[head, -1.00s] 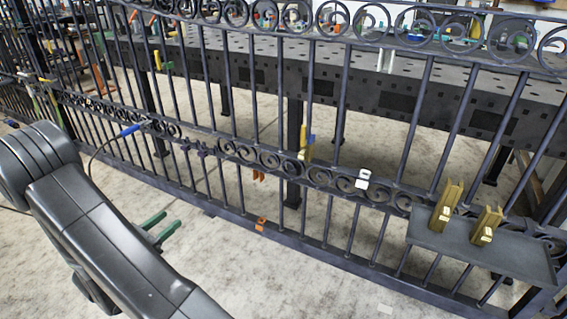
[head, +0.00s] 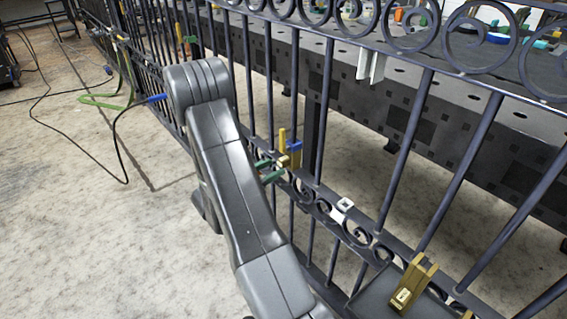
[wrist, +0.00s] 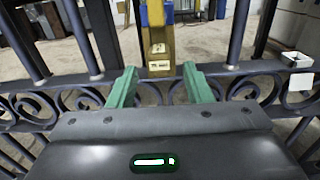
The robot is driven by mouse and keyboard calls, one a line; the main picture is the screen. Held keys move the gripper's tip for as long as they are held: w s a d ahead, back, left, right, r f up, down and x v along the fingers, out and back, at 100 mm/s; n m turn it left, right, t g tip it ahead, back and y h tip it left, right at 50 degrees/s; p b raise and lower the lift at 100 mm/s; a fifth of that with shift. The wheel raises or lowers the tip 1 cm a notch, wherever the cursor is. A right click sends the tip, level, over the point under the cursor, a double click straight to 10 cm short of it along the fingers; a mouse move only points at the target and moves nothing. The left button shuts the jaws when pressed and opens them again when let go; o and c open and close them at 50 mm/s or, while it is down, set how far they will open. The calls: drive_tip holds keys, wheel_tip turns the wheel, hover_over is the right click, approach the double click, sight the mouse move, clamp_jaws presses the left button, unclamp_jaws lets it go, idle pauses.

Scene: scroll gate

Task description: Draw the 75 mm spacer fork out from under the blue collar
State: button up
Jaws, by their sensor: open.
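The spacer fork is a gold-brown piece (wrist: 160,37) with a pale label on its near end, upper middle of the wrist view. The label is too small to read surely. The blue collar (wrist: 143,14) shows around a yellow upright above the fork, and it is also in the head view (head: 295,146), at the gate's scroll band. My gripper (wrist: 160,71) has green fingers, open and spread to either side of the fork's near end, with gaps visible on both sides. In the head view the fingers (head: 276,167) point at the fork just in front of the gate.
The dark gate's bars and scroll band (head: 325,205) run close by on both sides. A white piece (head: 342,209) sits on the band to the right. A dark tray (head: 376,298) holds other gold forks (head: 411,284). A perforated table (head: 395,105) stands behind.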

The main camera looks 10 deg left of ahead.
sight(279, 164)
drive_tip(key=shift+x, duration=2.5)
drive_tip(key=shift+c, duration=0.4)
clamp_jaws()
drive_tip(key=shift+a, duration=0.1)
drive_tip(key=shift+v, duration=2.45)
drive_tip(key=v, duration=1)
drive_tip(key=shift+r, duration=0.1)
